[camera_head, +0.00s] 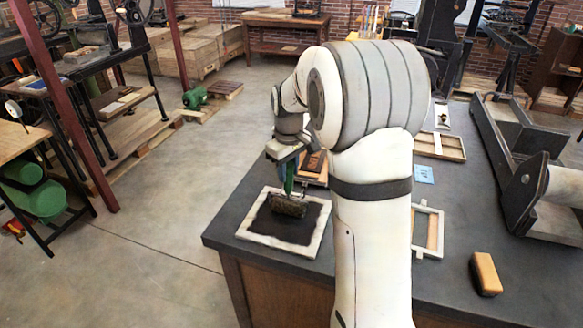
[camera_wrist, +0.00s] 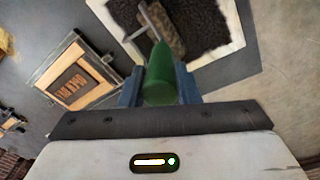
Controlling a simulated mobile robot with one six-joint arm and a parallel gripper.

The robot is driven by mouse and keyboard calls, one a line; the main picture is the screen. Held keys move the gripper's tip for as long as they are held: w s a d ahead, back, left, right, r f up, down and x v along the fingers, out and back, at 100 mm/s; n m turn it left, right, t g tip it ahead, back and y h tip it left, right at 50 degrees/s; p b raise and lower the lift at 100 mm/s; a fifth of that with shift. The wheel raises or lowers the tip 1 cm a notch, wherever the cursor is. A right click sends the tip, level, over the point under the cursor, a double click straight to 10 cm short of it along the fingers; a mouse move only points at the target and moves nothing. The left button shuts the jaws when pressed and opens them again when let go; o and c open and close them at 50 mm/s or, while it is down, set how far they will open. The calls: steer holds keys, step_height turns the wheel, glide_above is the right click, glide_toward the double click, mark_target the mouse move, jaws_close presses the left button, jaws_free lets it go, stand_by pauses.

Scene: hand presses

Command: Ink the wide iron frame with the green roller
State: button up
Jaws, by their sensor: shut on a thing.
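My gripper (camera_head: 289,178) is shut on the green handle of the roller, its blue fingers on either side of the handle in the wrist view (camera_wrist: 160,88). The roller's dark cylinder (camera_head: 289,207) is over the black ink patch of a pale-rimmed slab (camera_head: 272,245); it also shows in the wrist view (camera_wrist: 163,28). It looks to be on or just above the ink; I cannot tell which. A frame (camera_wrist: 46,88) around a brown lettered block lies beside the slab, partly hidden by my arm in the head view. I cannot tell if it is the wide iron frame.
On the dark table, a pale frame (camera_head: 438,214) and a wooden frame (camera_head: 452,154) lie right of my arm, with a blue card (camera_head: 424,174) between. A yellow-brown block (camera_head: 485,272) lies at front right. A large press (camera_head: 520,165) stands at right.

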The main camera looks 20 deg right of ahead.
steer(key=s+a+b, duration=0.2)
steer(key=s+a, duration=0.2)
steer(key=s, duration=0.2)
steer(key=shift+s+a, duration=0.25)
steer(key=shift+a, duration=0.05)
stand_by(0.6)
step_height(320, 180, up, 5)
steer(key=p, duration=0.3)
stand_by(0.5)
stand_by(0.6)
